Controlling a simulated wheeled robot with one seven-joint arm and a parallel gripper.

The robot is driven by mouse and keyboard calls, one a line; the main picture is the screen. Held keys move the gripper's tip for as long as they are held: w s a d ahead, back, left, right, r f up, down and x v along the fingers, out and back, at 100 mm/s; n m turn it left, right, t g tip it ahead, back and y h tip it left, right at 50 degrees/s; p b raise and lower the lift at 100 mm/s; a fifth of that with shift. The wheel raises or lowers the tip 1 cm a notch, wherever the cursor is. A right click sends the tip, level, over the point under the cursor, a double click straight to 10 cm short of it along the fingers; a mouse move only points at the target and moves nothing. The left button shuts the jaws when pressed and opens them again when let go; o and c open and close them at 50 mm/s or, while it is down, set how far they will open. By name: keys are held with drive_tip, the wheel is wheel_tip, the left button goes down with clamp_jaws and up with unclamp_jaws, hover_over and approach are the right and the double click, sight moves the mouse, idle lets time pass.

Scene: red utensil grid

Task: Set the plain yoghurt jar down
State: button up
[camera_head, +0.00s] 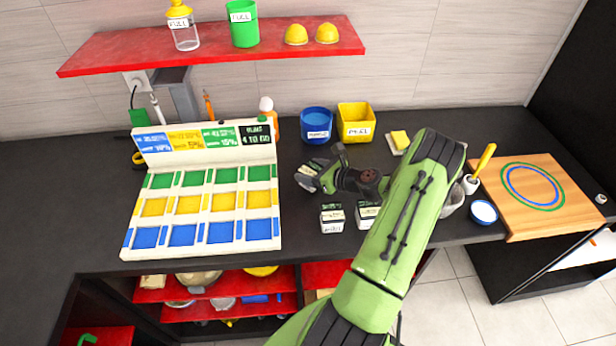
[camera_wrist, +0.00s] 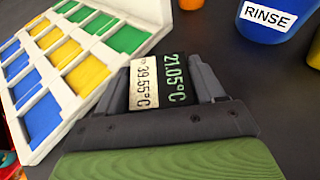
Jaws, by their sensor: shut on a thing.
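My gripper (camera_head: 311,172) is over the black counter, just right of the colour grid. In the wrist view my gripper (camera_wrist: 160,82) has its two dark fingers closed on the sides of the plain yoghurt jar (camera_wrist: 144,84). The jar's top shows a white panel reading 39.55°C and a black panel reading 21.05°C in green. In the head view the jar (camera_head: 306,170) is small and partly covered by the fingers. Its name label and underside are hidden, so I cannot tell whether it touches the counter.
Two similar labelled jars (camera_head: 332,218) (camera_head: 367,215) stand in front of my gripper. The white grid stand (camera_head: 128,240) with green, yellow and blue cells is on the left. A blue RINSE tub (camera_head: 316,125) and yellow bin (camera_head: 356,124) stand behind. A wooden board (camera_head: 570,205) lies right.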

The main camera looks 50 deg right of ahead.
drive_tip(key=shift+w+f, duration=0.1)
drive_tip(key=shift+f, duration=0.55)
drive_tip(key=o, duration=1.3)
drive_tip(key=shift+f, duration=0.15)
